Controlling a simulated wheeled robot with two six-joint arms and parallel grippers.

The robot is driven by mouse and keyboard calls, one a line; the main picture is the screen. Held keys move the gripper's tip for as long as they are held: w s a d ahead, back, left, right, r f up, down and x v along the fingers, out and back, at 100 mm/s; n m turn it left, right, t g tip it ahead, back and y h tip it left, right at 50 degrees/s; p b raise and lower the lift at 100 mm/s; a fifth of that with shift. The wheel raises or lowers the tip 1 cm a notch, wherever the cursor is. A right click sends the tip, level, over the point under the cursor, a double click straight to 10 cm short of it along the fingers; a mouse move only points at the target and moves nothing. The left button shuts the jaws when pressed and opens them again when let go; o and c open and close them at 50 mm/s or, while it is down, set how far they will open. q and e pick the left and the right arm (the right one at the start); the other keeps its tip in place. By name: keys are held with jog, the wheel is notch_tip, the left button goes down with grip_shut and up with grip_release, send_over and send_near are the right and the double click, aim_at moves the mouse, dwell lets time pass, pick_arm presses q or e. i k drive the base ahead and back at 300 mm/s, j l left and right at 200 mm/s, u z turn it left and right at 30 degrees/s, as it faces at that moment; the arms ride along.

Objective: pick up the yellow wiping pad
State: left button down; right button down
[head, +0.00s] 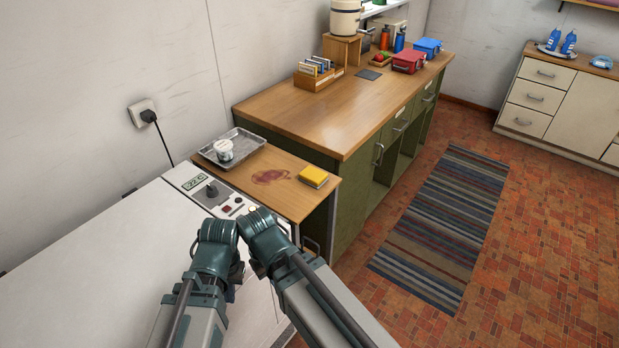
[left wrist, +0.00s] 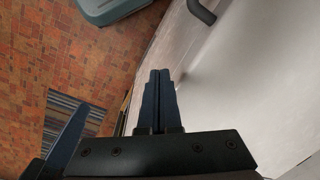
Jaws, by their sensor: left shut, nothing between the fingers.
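The yellow wiping pad (head: 313,177) lies flat near the right edge of the small wooden side top (head: 240,180). A reddish-brown stain (head: 271,176) is on the wood to its left. My left gripper (left wrist: 160,74) is shut and empty in the left wrist view, its fingers pressed together and pointing away from the pad. In the head view only a bit of it (head: 233,291) shows below my wrist, nearer than the pad and apart from it. A dark blue finger at lower left of the wrist view seems to be my right gripper (left wrist: 70,138); its opening is hidden.
A metal tray (head: 246,139) with a white cup (head: 225,150) stands behind the stain. A white appliance top with a control panel (head: 190,180) lies to the left. The green workbench (head: 350,200) rises beyond the side top. A striped rug (head: 445,225) covers the floor.

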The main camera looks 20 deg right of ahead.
aim_at(315, 178)
jog(key=i+l+u, duration=0.2)
jog(key=l+u, duration=0.2)
jog(key=l, duration=0.4)
jog(key=l+u, duration=0.35)
jog(key=l, duration=0.45)
jog(key=l+u, duration=0.4)
jog(key=l, duration=0.5)
